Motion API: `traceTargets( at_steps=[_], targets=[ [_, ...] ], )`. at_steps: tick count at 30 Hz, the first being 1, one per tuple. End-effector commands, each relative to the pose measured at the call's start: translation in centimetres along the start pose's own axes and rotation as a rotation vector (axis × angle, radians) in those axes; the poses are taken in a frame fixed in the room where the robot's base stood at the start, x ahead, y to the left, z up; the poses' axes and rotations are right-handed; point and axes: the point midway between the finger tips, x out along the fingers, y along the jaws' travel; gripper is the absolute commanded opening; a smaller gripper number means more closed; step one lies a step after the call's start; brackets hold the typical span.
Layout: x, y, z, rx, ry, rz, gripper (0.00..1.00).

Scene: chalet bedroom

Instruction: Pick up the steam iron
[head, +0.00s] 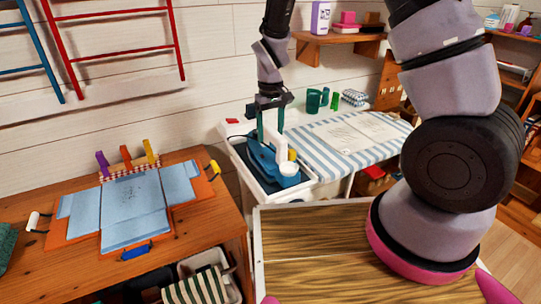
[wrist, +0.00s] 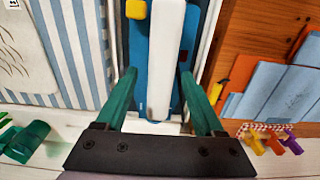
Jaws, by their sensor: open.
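The steam iron (head: 264,163) is blue with a white handle and a yellow part. It rests on the dark pad at the left end of the ironing board (head: 305,135). My gripper (head: 271,136) is open and points down over the iron. In the wrist view the iron's white handle (wrist: 164,55) runs lengthwise between the two green fingers of my gripper (wrist: 158,76), with gaps visible on both sides. Whether the fingertips reach below the handle's top I cannot tell.
A wooden desk (head: 215,225) with a blue folding board (head: 130,205) and coloured clips stands left. Green mugs (head: 314,101) stand at the board's back edge, by the wall. A wooden shelf (head: 330,38) hangs above. Striped cloth and a paper pattern cover the board's right part.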

Motion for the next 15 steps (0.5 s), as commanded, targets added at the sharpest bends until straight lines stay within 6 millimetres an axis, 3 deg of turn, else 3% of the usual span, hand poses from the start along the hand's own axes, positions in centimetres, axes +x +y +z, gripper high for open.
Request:
traceTargets(
  at_steps=[5,10,11,15],
  targets=[
    [0.00,0.00,-0.01,0.000,0.000,0.000,0.70],
    [-0.02,-0.01,-0.01,0.000,0.000,0.000,0.05],
    [-0.02,-0.01,-0.01,0.000,0.000,0.000,0.00],
    [-0.03,0.00,-0.01,0.001,0.000,0.000,0.00]
  ],
)
